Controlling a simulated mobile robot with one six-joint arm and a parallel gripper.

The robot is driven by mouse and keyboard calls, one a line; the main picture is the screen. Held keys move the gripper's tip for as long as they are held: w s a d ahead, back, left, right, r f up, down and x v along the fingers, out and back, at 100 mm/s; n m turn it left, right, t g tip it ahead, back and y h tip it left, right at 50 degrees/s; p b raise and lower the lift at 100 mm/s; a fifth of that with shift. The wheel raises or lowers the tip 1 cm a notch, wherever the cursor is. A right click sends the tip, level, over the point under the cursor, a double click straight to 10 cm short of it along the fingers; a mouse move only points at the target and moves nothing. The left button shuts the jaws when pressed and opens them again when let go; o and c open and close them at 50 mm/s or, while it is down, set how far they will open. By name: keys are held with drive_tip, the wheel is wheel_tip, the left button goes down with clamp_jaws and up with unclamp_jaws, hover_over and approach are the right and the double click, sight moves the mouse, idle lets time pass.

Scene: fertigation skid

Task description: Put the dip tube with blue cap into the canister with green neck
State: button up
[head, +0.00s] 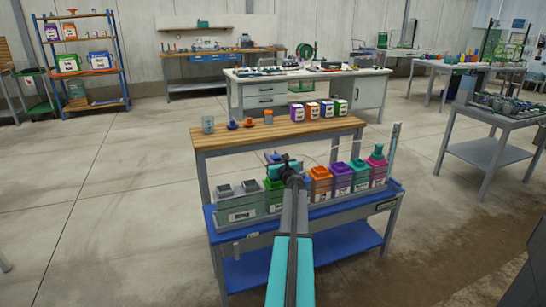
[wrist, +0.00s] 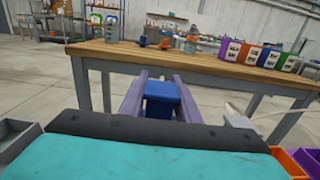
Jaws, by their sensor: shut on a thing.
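My gripper (head: 284,160) is over the row of canisters on the skid. In the wrist view its two fingers (wrist: 158,98) are shut on the blue cap (wrist: 162,92) of the dip tube. The tube below the cap is hidden in both views. The canister with green neck (head: 273,184) stands in the row, left of my wrist and right of the grey bins. My arm hides part of it. In the head view the gripper is above and behind this canister, and the tube appears apart from its neck.
Orange (head: 320,174), purple (head: 341,175), teal (head: 360,172) and magenta (head: 377,165) canisters stand right of my arm. Grey bins (head: 239,208) are at left on the blue deck. A wooden bench (head: 290,133) behind holds jars, small capped parts and several coloured boxes.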

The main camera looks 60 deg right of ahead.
drive_tip(key=shift+f+b, duration=1.3)
drive_tip(key=shift+f, duration=0.35)
drive_tip(key=o, duration=1.3)
drive_tip(key=shift+s, duration=0.1)
drive_tip(key=shift+v, duration=6.9)
